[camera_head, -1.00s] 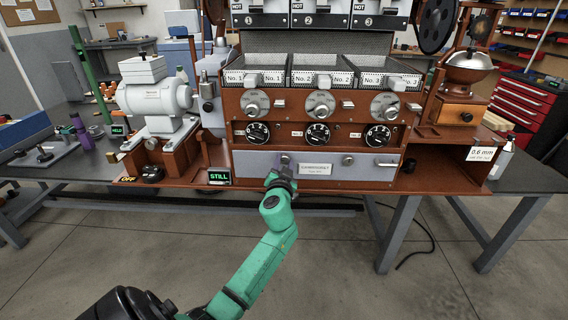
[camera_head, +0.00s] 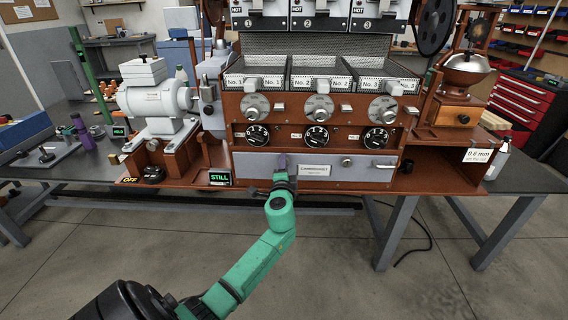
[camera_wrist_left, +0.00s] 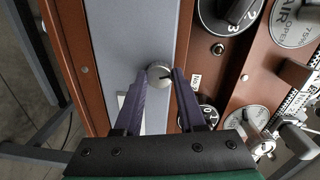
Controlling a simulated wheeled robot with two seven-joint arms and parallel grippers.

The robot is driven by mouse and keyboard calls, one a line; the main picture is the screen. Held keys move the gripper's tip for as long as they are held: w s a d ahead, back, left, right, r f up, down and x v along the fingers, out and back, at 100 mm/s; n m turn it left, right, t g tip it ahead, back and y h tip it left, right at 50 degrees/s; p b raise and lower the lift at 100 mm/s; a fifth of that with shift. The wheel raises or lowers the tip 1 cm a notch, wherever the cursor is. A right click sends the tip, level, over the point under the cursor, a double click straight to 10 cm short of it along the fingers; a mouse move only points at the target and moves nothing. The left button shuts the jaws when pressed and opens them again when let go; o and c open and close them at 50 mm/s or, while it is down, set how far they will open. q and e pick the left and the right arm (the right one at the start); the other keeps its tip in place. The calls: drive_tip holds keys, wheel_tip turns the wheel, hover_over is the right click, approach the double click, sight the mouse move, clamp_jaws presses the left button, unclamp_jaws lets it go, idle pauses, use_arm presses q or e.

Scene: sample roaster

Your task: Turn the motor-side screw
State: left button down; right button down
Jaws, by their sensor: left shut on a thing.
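The motor-side screw (camera_wrist_left: 158,72) is a round silver head with a dark slot, set in the grey front panel (camera_head: 248,163) below the roaster's dials. My left gripper (camera_head: 281,163) comes up from below at the panel's left part, on the side of the white motor (camera_head: 156,100). In the left wrist view its purple fingers (camera_wrist_left: 161,78) stand on either side of the screw head, shut on it. In the head view the fingers cover this screw. A second screw (camera_head: 347,162) shows right of the name plate (camera_head: 314,169). My right gripper is out of view.
A drawer handle (camera_head: 387,166) sticks out at the panel's right end. Dials (camera_head: 317,137) and knobs project above the panel. A small display (camera_head: 220,178) reading STILL sits left of the gripper. The floor below the front edge is open.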

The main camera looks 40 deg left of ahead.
use_arm(q)
drive_tip(key=shift+m+p, duration=0.45)
drive_tip(key=shift+m, duration=1.15)
drive_tip(key=shift+f, duration=0.1)
drive_tip(key=c, duration=0.5)
unclamp_jaws()
drive_tip(key=f+v, duration=0.1)
drive_tip(key=v, duration=1.3)
drive_tip(key=shift+s+d+r, duration=0.15)
drive_tip(key=shift+d+r, duration=0.15)
drive_tip(key=shift+r, duration=0.15)
